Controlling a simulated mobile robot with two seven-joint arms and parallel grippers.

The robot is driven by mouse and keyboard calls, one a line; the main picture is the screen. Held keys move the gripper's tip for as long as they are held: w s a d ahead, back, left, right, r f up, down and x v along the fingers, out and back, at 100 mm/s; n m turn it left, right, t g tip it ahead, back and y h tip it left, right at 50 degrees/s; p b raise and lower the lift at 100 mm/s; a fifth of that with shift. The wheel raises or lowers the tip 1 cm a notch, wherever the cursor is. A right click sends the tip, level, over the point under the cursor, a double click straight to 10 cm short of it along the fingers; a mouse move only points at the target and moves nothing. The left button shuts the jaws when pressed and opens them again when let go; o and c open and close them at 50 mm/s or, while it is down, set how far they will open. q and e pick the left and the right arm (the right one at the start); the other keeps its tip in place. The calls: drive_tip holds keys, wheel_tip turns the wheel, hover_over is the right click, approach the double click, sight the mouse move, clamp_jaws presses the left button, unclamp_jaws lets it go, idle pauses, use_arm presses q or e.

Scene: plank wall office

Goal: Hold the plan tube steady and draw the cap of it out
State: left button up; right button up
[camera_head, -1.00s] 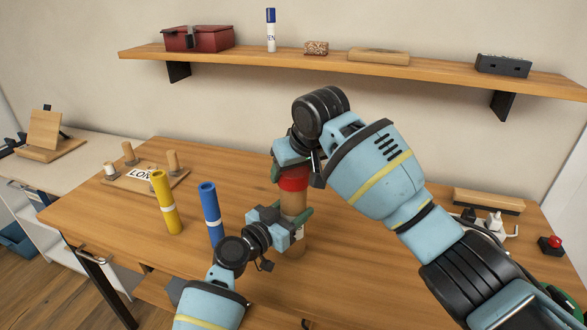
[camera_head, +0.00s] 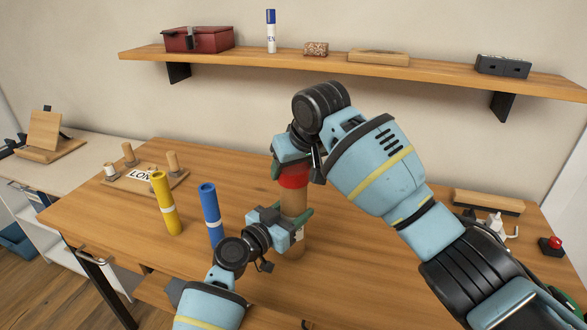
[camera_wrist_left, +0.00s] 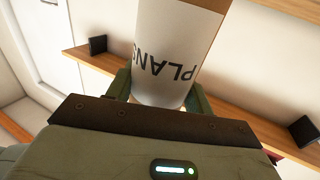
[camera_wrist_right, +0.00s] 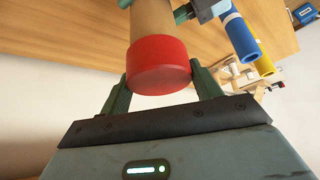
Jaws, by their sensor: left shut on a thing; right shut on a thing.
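The plan tube (camera_head: 294,203) is a brown cylinder standing upright on the desk, with a red cap (camera_head: 293,181) at its top end. Its white label reads PLANS in the left wrist view (camera_wrist_left: 172,50). My left gripper (camera_head: 293,226) is shut around the tube's lower part. My right gripper (camera_head: 293,166) is above it, shut on the red cap. In the right wrist view the cap (camera_wrist_right: 158,66) sits between the fingers, in line with the tube (camera_wrist_right: 152,22). I see no clear gap between cap and tube. The grippers partly hide both.
A yellow tube (camera_head: 165,203) and a blue tube (camera_head: 211,213) stand left of the plan tube. A wooden pegged board (camera_head: 135,180) lies behind them. A wall shelf (camera_head: 350,66) holds several items. A red button (camera_head: 551,245) sits at the right.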

drive_tip(key=shift+r, duration=0.9)
drive_tip(key=shift+r, duration=1.4)
use_arm(q)
drive_tip(key=o, duration=1.5)
drive_tip(key=shift+c, duration=0.2)
drive_tip(key=shift+s+a, duration=0.1)
drive_tip(key=v, duration=1.1)
drive_tip(key=shift+s+a, duration=0.25)
drive_tip(key=shift+s, duration=0.05)
use_arm(e)
drive_tip(key=shift+f, duration=0.1)
